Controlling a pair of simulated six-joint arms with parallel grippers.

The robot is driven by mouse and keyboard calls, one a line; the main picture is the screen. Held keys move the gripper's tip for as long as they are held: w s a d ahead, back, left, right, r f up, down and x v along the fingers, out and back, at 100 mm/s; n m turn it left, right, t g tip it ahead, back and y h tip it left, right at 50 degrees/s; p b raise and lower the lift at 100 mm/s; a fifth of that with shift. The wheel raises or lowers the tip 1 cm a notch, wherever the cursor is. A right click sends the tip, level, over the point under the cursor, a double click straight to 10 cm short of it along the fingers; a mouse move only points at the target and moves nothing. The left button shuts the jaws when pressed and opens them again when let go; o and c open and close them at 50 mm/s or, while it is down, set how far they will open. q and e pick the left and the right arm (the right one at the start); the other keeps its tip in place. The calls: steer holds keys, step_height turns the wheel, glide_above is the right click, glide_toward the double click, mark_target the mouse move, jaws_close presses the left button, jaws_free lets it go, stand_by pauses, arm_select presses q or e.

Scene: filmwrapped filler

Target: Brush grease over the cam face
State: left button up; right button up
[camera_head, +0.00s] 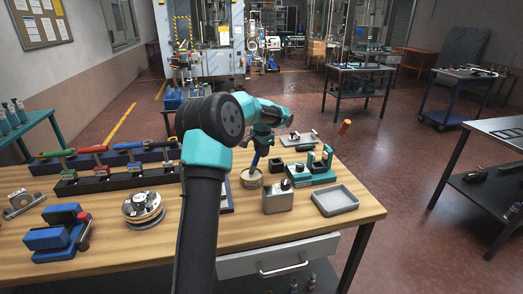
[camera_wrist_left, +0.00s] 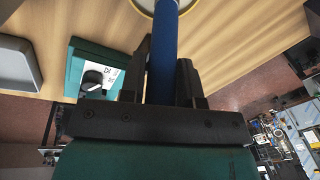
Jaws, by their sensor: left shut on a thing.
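My left gripper (camera_head: 262,141) is above the right half of the wooden bench, shut on a blue-handled brush (camera_head: 256,160). The brush points down, slightly tilted, its lower end at a round, tan-rimmed tin (camera_head: 251,178). In the left wrist view the blue handle (camera_wrist_left: 162,60) runs between the two black fingers toward the tin (camera_wrist_left: 146,5); the bristles are hidden. A round metal part with stacked discs (camera_head: 143,207), perhaps the cam, sits on the bench left of my arm, apart from the brush. My right gripper is not in view.
A grey metal box (camera_head: 278,199), a teal fixture (camera_head: 312,172) and a shallow grey tray (camera_head: 335,200) stand right of the tin. A blue vise (camera_head: 55,236) is at the left. Racks of coloured-handled tools (camera_head: 110,178) line the back left. Bare wood lies along the front.

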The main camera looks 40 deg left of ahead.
arm_select(q)
steer(key=shift+f, duration=0.45)
stand_by(0.8)
steer(key=shift+r, duration=0.15)
steer(key=shift+r, duration=3.4)
